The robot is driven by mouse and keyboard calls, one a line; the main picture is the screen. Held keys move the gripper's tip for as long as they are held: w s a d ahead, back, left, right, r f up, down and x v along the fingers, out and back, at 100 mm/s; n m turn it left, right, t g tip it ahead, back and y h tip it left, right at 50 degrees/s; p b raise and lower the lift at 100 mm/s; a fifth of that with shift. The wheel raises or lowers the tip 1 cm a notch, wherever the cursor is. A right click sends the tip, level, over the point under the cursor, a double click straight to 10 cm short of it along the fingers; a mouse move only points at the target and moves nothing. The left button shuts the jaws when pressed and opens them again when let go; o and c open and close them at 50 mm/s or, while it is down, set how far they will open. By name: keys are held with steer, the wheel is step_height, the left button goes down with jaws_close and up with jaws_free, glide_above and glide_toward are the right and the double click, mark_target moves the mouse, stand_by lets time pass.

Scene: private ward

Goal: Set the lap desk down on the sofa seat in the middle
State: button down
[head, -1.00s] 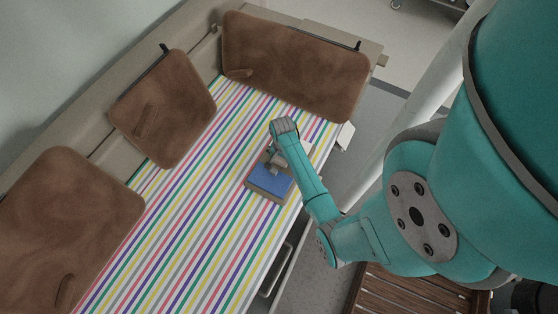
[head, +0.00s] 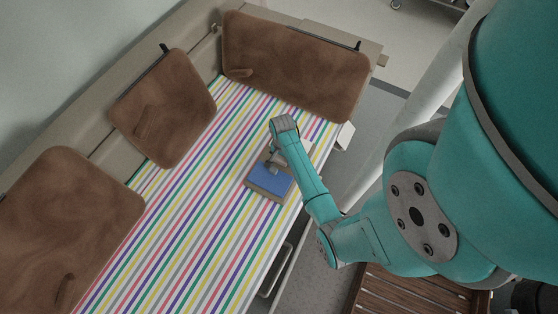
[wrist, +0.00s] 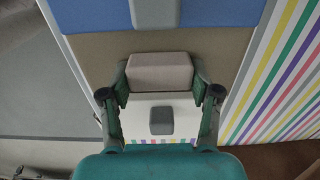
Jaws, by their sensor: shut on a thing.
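The lap desk (head: 270,181) is a tan board with a blue panel, near the front edge of the striped sofa seat (head: 190,225), about midway along the part between the cushions. My gripper (head: 277,158) is above it, with the arm reaching in from the right. In the wrist view, my gripper (wrist: 160,88) is shut on a grey-beige block on the lap desk (wrist: 222,52). A white panel with a small grey block shows below the held block. My arm hides part of the desk in the head view. I cannot tell whether its underside touches the seat.
Brown cushions lean at the back left (head: 165,108), top (head: 295,65) and lower left (head: 65,225) of the seat. Striped seat is clear left of and below the desk. Grey floor lies beyond the front edge, with a wooden slatted piece (head: 410,290) at the bottom.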

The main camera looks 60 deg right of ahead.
mark_target(281, 158)
steer(key=shift+r, duration=2.55)
steer(key=shift+a, duration=0.1)
